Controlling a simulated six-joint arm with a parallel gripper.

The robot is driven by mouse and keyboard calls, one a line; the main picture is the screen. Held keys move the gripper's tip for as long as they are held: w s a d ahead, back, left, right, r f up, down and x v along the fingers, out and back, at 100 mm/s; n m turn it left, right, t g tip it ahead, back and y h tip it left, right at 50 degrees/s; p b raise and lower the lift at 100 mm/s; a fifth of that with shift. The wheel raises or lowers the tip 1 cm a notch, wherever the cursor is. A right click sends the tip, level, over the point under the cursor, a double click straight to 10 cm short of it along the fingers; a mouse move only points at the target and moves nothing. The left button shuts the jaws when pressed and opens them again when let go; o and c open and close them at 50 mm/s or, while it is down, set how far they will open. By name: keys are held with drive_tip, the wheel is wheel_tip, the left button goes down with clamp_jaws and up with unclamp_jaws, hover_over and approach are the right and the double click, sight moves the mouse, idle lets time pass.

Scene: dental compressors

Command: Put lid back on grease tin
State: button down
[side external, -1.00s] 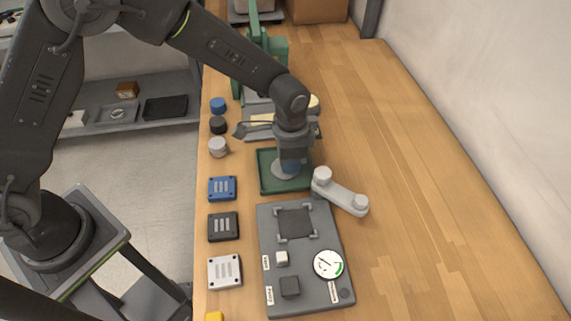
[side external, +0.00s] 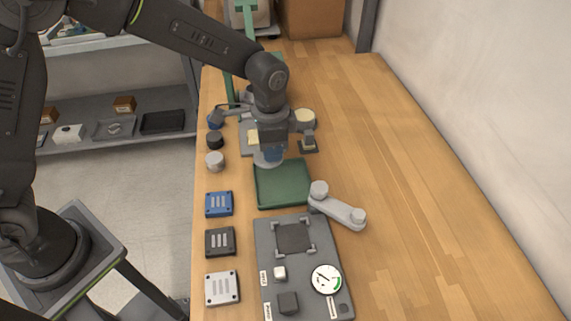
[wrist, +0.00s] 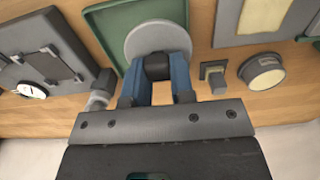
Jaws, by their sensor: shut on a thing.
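My gripper (wrist: 158,82) is shut on the dark knob (wrist: 157,66) of a round grey lid. The lid (wrist: 146,38) hangs flat below the blue fingers, and in the side external view (side external: 266,161) it is near the far edge of the green tray. In the side external view my gripper (side external: 271,152) hides part of it. The open grease tin (wrist: 265,74), round with a cream-coloured filling, stands to the right of the lid in the wrist view. In the side external view the tin (side external: 305,117) is behind and to the right of my gripper.
The green tray (side external: 283,186) looks empty. A small dark square-based block (side external: 308,147) stands near the tin. A grey link (side external: 338,206) with round ends and a grey gauge panel (side external: 265,240) lie nearer. Caps and square plates line the left edge. The bench's right side is clear.

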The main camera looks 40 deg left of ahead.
drive_tip(key=a+r, duration=0.4)
drive_tip(key=a, duration=0.3)
drive_tip(key=m, duration=1.8)
hover_over(305, 117)
drive_tip(key=shift+f, duration=3.25)
drive_tip(key=shift+f, duration=0.2)
drive_tip(key=shift+c, duration=2.1)
unclamp_jaws()
